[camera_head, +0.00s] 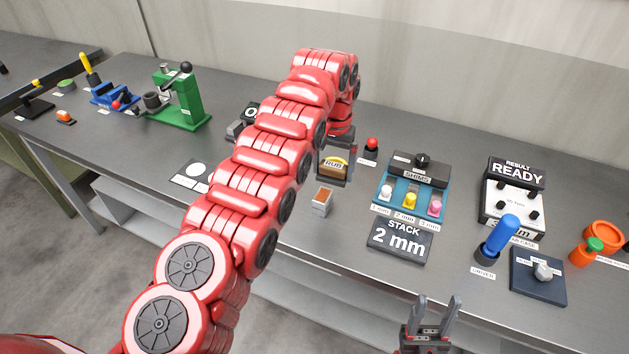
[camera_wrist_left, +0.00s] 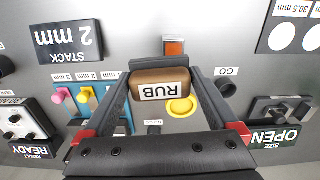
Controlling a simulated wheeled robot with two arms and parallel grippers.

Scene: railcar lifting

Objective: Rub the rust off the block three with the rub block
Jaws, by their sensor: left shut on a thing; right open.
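The rub block (camera_head: 335,168) is a brown block with a white RUB label. My left gripper (camera_head: 337,152) is shut on it and holds it over the bench, behind the small block. In the left wrist view the rub block (camera_wrist_left: 167,86) sits between the fingers of my left gripper (camera_wrist_left: 170,95). A small pale block with a rust-orange top (camera_head: 322,200) stands in front of it on the bench; it also shows in the left wrist view (camera_wrist_left: 174,47), apart from the rub block. No number on it is readable. My right gripper (camera_head: 436,318) is open and empty at the front edge.
A shims holder (camera_head: 412,185) with coloured knobs and a 2 mm STACK display (camera_head: 400,241) stand right of the small block. A READY display unit (camera_head: 513,195), a blue-handled driver (camera_head: 497,240) and an orange part (camera_head: 598,241) are further right. A green press (camera_head: 180,98) stands far left.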

